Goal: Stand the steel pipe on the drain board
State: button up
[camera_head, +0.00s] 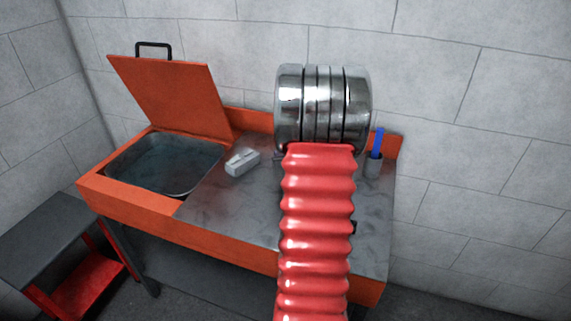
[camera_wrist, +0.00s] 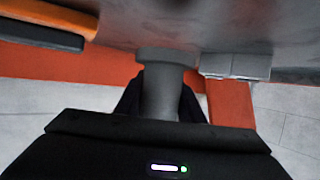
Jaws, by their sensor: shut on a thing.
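The steel pipe (camera_wrist: 164,92) is a grey cylinder with a wider end, seen in the middle of the wrist view. My gripper (camera_wrist: 160,106) is shut on it, with a dark finger on each side. The pipe's wide end meets the grey drain board (camera_wrist: 120,42) in the picture; I cannot tell whether it touches or is just above. In the head view my red and silver arm hides the gripper and the pipe. There the drain board (camera_head: 222,203) is the flat grey top right of the basin.
A grey block (camera_head: 242,162) lies on the board near the basin (camera_head: 165,165), whose orange lid (camera_head: 170,95) is raised. A cup (camera_head: 373,166) with a blue item stands at the back right. An orange and dark object (camera_wrist: 45,28) lies near the wrist view's upper left.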

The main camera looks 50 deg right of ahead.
jog(key=shift+f, duration=1.8)
jog(key=shift+f, duration=0.1)
jog(key=o, duration=1.3)
jog(key=shift+v, duration=6.05)
